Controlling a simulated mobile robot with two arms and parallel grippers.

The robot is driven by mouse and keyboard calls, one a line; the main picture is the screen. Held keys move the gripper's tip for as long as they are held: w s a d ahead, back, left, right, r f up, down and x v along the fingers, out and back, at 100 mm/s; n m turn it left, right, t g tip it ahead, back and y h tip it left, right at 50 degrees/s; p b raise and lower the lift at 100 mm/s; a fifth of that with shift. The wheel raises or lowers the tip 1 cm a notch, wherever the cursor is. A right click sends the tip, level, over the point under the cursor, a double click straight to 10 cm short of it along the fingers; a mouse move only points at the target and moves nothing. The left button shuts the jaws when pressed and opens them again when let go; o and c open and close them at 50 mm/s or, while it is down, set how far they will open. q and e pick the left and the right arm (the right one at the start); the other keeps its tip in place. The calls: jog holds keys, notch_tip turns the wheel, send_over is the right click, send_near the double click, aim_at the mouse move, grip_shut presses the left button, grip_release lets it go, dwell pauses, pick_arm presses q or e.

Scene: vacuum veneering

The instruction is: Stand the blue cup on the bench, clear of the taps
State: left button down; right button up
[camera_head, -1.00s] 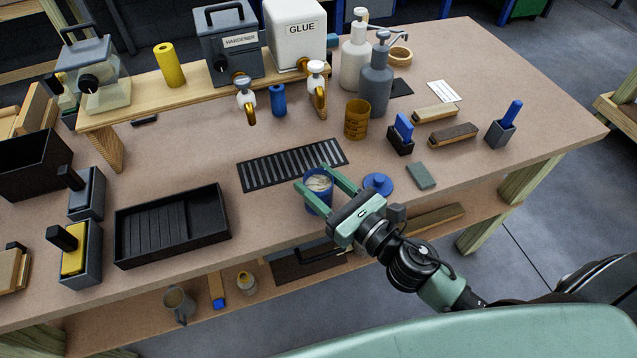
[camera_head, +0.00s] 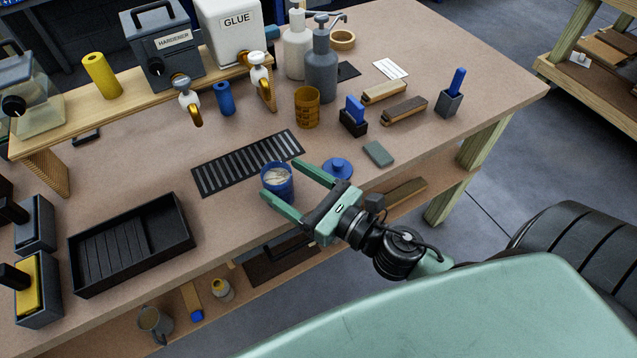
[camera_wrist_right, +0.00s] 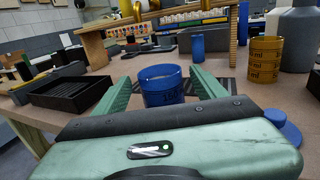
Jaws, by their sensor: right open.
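The blue cup (camera_head: 279,188) stands upright on the bench (camera_head: 330,235) near its front edge, with pale contents showing inside. It stands at the near right end of the slotted black grate. The taps (camera_head: 190,105) are on the far side of the grate, well apart from it. My right gripper (camera_head: 286,190) is open, with a finger on either side of the cup near the fingertips. In the right wrist view the cup (camera_wrist_right: 162,88) shows between the spread fingers, with a gap at least on its left. My left gripper is not in view.
A blue lid-like disc (camera_head: 337,169) lies right of the fingers. A black tray (camera_head: 130,250) stands to the left. An amber cup (camera_head: 307,108), grey pump bottle (camera_head: 321,70) and brushes stand farther back. A blue cylinder (camera_head: 225,99) stands between the taps.

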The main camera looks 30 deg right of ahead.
jog(key=b+v, duration=0.4)
jog(key=v, duration=0.5)
